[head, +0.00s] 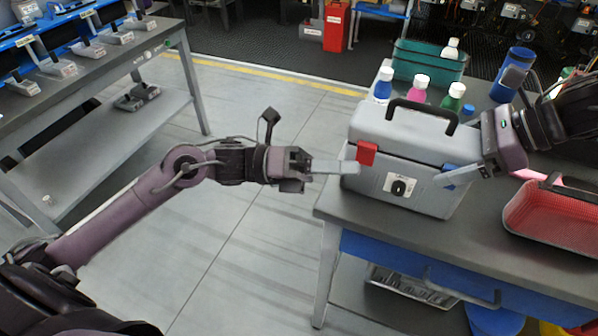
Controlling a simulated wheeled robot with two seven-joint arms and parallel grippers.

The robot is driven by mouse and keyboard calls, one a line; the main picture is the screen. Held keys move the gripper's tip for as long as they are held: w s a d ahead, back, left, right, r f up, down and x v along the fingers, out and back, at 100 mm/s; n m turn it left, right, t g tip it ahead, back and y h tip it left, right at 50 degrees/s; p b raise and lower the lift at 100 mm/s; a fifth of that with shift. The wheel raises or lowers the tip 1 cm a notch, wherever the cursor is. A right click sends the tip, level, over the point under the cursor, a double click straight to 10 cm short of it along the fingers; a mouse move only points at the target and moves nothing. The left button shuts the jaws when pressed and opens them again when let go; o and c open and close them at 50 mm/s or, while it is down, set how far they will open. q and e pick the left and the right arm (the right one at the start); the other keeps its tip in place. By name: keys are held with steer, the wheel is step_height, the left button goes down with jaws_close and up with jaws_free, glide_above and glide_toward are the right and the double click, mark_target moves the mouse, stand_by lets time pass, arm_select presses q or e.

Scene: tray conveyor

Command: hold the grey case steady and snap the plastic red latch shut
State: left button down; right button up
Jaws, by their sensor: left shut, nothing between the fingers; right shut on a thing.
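The grey case (415,190) stands upright on the workbench with its lid down and a black handle on top. The red latch (366,153) is at the left of its front, at the lid seam; I cannot tell how far it is turned down. A blue latch (451,168) shows at the right, partly hidden by a finger. My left gripper (356,168) is shut and empty, its fingertips at the case's left front edge just beside and below the red latch. My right gripper (450,180) is shut on the grey case at its right end.
Bottles, including a pink one (413,89), and a green bin (430,62) stand behind the case. A red basket (555,212) is at the right on the workbench (400,232). Open floor (260,215) lies left of it; another bench (110,75) stands far left.

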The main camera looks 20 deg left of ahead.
arm_select(q)
steer(key=s+a, duration=0.5)
steer(key=a, duration=0.4)
steer(key=shift+a, duration=0.35)
arm_select(e)
steer(key=o, duration=1.3)
